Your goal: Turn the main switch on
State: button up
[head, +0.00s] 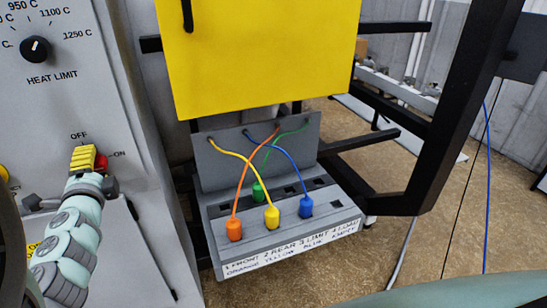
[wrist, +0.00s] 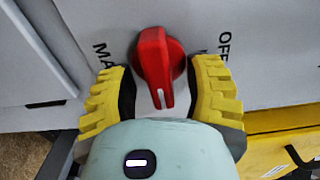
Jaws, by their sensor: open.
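The main switch is a red rotary knob (wrist: 158,52) with a white pointer line on a grey panel. In the wrist view it sits between the two yellow fingers of my gripper (wrist: 163,78), with a finger on each side. Whether the fingers touch it is unclear. The white line points down in that view, and an OFF label shows to the right. In the head view my gripper (head: 88,158) covers most of the red switch (head: 102,162). OFF is printed above it and ON to its right.
A heat limit dial (head: 36,49) is higher on the same panel. To the right, a grey patch box (head: 290,243) holds orange, yellow, blue and green plugs below a yellow panel (head: 258,55). Black frame bars stand further right, with open floor beyond.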

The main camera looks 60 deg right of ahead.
jog(key=shift+s+a+f, duration=0.1)
jog(key=shift+s+a, duration=0.3)
jog(key=shift+a, duration=0.05)
jog(key=v, duration=1)
jog(key=shift+s+a, duration=0.2)
jog(key=shift+s, duration=0.2)
